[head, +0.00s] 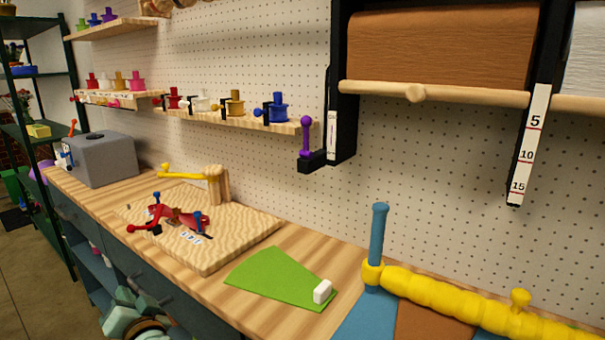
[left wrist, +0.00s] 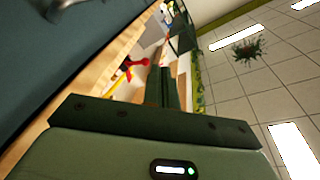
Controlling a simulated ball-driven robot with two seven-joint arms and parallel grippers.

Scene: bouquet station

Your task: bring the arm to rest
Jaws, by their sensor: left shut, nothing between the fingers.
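My left gripper (head: 124,298) shows at the bottom left of the head view, low beside the bench's front edge and apart from the things on the bench. In the left wrist view the dark fingers of the left gripper (left wrist: 168,82) are together with nothing between them. My right gripper is in neither view.
The wooden bench (head: 275,250) carries a board (head: 225,262) with a red tool (head: 165,222), a grey box (head: 100,160), a green sheet (head: 270,277) with a white block (head: 322,291), and a yellow roller (head: 440,295). Shelves with spools line the pegboard. Floor (head: 25,285) shows at left.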

